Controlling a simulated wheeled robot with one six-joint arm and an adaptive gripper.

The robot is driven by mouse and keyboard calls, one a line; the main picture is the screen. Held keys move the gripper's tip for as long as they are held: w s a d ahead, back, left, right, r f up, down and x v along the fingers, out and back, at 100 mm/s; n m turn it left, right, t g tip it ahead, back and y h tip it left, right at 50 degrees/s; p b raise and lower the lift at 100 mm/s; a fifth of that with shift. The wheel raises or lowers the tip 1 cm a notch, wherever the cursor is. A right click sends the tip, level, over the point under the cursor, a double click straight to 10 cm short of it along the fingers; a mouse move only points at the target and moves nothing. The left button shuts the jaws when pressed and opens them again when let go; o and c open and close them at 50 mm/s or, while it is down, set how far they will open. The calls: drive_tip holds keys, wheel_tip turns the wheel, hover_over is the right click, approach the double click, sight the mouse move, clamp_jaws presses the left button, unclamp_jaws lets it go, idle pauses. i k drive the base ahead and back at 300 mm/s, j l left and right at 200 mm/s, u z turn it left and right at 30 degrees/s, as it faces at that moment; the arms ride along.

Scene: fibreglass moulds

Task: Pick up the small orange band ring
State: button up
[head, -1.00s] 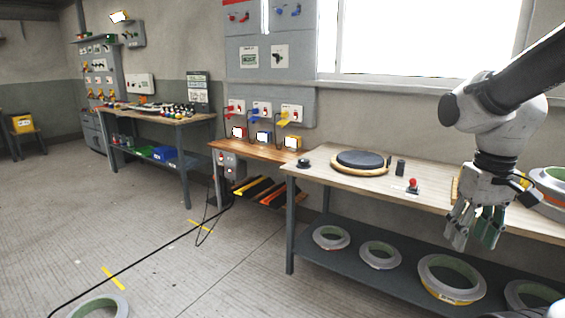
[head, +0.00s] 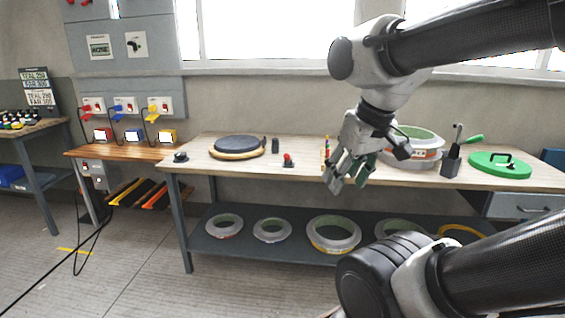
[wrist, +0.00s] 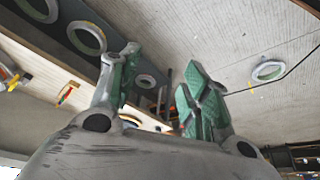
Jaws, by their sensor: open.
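A ring with a green inner face and an orange band on its side (head: 428,154) lies on a wider grey ring (head: 425,166) on the workbench. My arm hides the left part of both. My gripper (head: 347,180) is open and empty, pointing down near the bench's front edge, left of these rings. The small leftmost shelf ring (head: 239,229) shows a faint reddish mark; I cannot tell whether it is an orange band. The wrist view shows my open fingers (wrist: 158,70) with nothing between them.
More rings stand on the lower shelf, including a yellow-banded one (head: 333,248). The workbench (head: 320,152) also holds a dark round mould (head: 237,145), a red-knobbed device (head: 288,160), a dark tool holder (head: 450,162) and a green lid (head: 500,166).

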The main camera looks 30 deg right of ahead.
sight(428, 142)
drive_tip(key=z, duration=1.55)
drive_tip(key=i+l+u, duration=0.5)
drive_tip(key=i+l, duration=0.25)
drive_tip(key=i, duration=0.3)
drive_tip(key=i+l+u, duration=0.45)
drive_tip(key=i+l, duration=0.45)
drive_tip(key=l, duration=0.25)
